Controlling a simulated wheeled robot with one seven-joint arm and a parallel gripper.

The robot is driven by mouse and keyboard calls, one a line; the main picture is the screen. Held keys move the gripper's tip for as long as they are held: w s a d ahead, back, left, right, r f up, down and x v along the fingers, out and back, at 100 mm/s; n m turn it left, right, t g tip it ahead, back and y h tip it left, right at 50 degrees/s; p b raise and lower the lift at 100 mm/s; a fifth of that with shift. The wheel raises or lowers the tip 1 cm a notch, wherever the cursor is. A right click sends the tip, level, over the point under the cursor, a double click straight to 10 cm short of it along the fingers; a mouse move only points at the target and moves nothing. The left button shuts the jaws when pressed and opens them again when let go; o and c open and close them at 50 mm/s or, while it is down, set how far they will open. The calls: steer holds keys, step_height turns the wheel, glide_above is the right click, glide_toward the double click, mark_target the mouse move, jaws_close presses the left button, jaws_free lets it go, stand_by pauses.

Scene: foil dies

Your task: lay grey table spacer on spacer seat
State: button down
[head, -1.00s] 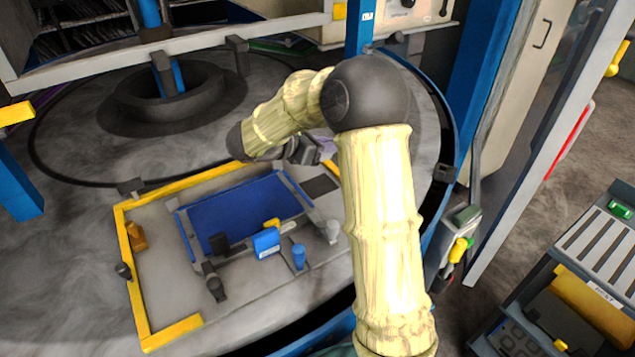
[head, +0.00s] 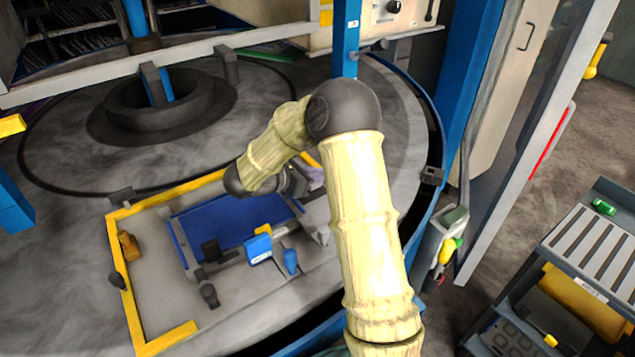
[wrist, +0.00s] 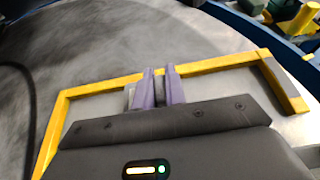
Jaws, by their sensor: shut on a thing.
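My gripper (head: 306,183) is low over the right back part of the yellow-edged plate (head: 150,295), by the right end of the blue panel (head: 225,222). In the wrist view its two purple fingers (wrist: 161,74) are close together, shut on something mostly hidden. A small light grey piece (wrist: 131,96) shows at the left finger; I take it for the grey table spacer, but its shape cannot be made out. I cannot pick out the spacer seat; my arm and gripper cover that part of the plate.
A blue block (head: 258,248), a blue knob (head: 290,261) and dark clamps (head: 209,294) stand along the panel's front edge. An orange piece (head: 129,245) is at the left. A blue post (head: 345,40) rises behind. The plate's front left is bare.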

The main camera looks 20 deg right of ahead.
mark_target(317, 187)
steer(key=shift+f, duration=1.4)
steer(key=shift+f, duration=0.15)
steer(key=c, duration=1.5)
jaws_free()
steer(key=shift+o, duration=0.2)
steer(key=shift+r, duration=0.25)
steer(key=b+v, duration=0.2)
steer(key=v, duration=1)
steer(key=shift+b, duration=0.3)
